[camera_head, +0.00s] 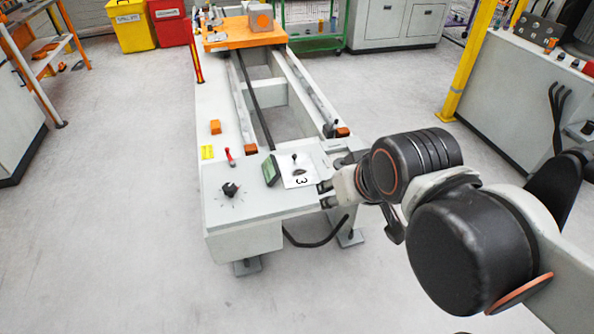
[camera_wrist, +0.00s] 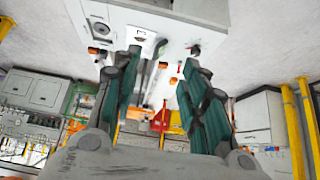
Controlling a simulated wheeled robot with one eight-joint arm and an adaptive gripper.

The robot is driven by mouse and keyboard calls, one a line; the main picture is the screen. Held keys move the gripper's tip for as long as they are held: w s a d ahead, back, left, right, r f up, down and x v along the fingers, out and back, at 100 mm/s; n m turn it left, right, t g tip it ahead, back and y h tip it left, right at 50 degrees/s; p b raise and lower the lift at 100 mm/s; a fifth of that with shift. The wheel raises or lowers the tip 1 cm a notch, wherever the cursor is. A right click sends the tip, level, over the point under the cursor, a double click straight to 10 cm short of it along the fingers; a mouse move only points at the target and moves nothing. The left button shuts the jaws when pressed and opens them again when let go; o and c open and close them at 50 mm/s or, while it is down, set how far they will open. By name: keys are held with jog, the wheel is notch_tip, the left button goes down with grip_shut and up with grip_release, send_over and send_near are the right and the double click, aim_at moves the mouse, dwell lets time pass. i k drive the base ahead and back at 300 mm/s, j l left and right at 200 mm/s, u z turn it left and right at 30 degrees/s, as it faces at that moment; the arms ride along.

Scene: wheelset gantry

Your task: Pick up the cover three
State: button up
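Cover three is a pale plate (camera_head: 300,180) marked "3" with a dark oval on it. It lies on the near end of the white gantry bench, by the right edge, in the head view. In the wrist view a pale square with a dark oval (camera_wrist: 141,36) appears to be this cover, beyond the fingertips. My gripper (camera_head: 325,194) is just right of the cover in the head view. Its green-padded fingers (camera_wrist: 158,68) stand wide apart in the wrist view with nothing between them. Whether a fingertip touches the cover cannot be told.
A small green screen (camera_head: 271,170) stands left of the cover. A black knob (camera_head: 231,188) and a red lever (camera_head: 229,156) are farther left. Small orange blocks (camera_head: 250,149) sit by the rails. A yellow post (camera_head: 470,62) stands at right. Open floor lies left of the bench.

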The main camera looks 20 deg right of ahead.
aim_at(298, 170)
jog(key=i+l+u, duration=0.25)
jog(key=l, duration=0.4)
jog(key=i+l+u, duration=0.1)
jog(key=i+l, duration=0.15)
jog(key=i+l+u, duration=0.15)
jog(key=l, duration=0.35)
jog(key=i+l+u, duration=0.1)
jog(key=l, duration=0.25)
